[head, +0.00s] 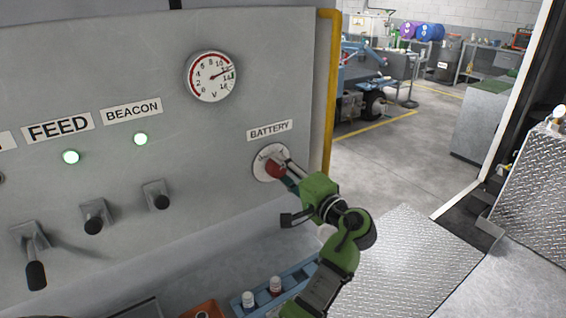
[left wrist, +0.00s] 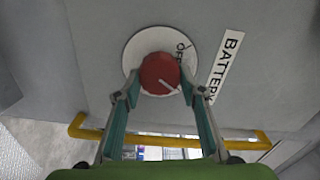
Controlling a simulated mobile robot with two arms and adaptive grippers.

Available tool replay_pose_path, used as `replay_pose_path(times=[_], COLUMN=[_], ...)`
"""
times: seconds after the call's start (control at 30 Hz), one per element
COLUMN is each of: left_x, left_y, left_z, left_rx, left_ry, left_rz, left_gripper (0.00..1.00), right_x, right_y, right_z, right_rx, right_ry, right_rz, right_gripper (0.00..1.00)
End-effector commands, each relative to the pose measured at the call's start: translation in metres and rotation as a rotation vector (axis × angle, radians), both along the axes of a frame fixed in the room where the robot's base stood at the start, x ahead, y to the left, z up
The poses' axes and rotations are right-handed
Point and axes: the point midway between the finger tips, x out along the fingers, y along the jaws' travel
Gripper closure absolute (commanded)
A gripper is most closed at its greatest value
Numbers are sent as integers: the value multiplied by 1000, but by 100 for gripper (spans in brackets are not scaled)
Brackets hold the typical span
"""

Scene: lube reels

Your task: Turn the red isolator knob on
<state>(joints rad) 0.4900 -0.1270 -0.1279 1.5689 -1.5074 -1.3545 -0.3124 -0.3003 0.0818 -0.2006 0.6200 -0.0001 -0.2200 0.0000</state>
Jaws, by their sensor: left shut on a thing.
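The red isolator knob (head: 274,170) sits on a round white plate (head: 268,156) under the BATTERY label (head: 270,130) on the grey panel. My left gripper (left wrist: 159,88) is shut on the red knob (left wrist: 159,72), one finger on each side of it. In the left wrist view, the OFF mark (left wrist: 182,47) shows at the knob's upper right. The white line on the knob points to the lower right, away from OFF and towards the right finger. Any other mark on the plate is hidden there. My right gripper is not in view.
A round gauge (head: 211,76) above has its needle towards the upper right. Black levers (head: 94,216) stick out below. A blue tray with bottles (head: 249,299) stands beneath; a yellow rail (head: 328,90) edges the panel.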

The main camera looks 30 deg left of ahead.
Motion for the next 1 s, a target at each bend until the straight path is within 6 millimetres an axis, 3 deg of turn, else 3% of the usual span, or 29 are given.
replay_pose_path(times=[0.3,0.97,1.0], left_x=[0,0,0], left_y=[1,1,1], left_z=[3,1,1], left_rx=[66,89,89], left_ry=[149,199,199], left_rz=[1,1,1], left_gripper=[84,84,55], right_x=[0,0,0], right_y=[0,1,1], right_z=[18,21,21], right_rx=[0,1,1], right_ry=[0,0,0], right_rz=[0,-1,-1], right_gripper=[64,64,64])
